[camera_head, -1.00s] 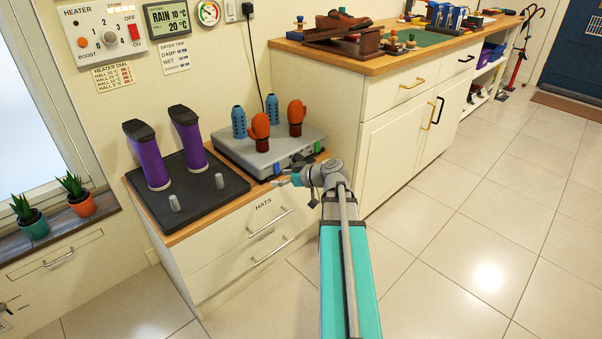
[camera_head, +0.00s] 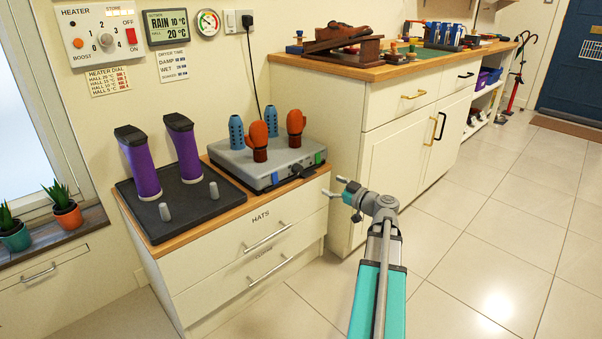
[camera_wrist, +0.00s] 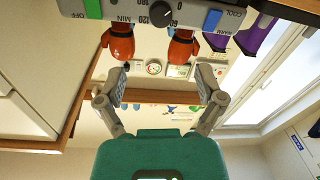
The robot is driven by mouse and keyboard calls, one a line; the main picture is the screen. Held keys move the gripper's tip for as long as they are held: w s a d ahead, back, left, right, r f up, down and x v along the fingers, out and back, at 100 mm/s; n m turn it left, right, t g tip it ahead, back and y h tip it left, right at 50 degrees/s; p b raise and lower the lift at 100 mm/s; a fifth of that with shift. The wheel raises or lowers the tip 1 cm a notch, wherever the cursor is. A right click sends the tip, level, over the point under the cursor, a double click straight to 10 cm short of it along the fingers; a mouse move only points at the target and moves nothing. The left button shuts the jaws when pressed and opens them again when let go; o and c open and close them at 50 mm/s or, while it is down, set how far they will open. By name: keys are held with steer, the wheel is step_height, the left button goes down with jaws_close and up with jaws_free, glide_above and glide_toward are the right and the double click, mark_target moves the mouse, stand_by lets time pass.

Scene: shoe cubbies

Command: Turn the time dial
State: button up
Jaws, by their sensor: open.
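The time dial (camera_head: 297,169) is a dark knob on the front face of the grey dryer box (camera_head: 240,163), between a blue switch (camera_head: 275,178) and a green switch (camera_head: 318,157). In the wrist view, upside down, the dial (camera_wrist: 160,14) is at the top edge, with MIN, 120, 60 and 0 printed around it. Its pointer setting is too small to read surely. My gripper (camera_head: 335,187) is to the right of the dryer's front, apart from the dial. In the wrist view my gripper (camera_wrist: 162,77) has its fingers wide apart with nothing between them.
Orange mittens (camera_head: 259,140) and blue posts (camera_head: 236,132) stand on the dryer. Purple boots (camera_head: 141,165) stand on a black tray (camera_head: 182,220) at left. The drawer cabinet (camera_head: 250,255) is below; a taller counter (camera_head: 330,120) stands behind. Floor at right is clear.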

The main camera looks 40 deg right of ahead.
mark_target(301, 170)
steer(key=shift+w, duration=0.15)
steer(key=shift+w+a, duration=0.3)
steer(key=shift+w, duration=1.95)
steer(key=shift+w+a, duration=0.35)
steer(key=shift+w, duration=1.85)
steer(key=shift+w+a, duration=0.3)
steer(key=shift+w, duration=1.95)
steer(key=c, duration=1.1)
steer(key=shift+d, duration=0.15)
steer(key=shift+c, duration=0.3)
steer(key=shift+m, duration=0.3)
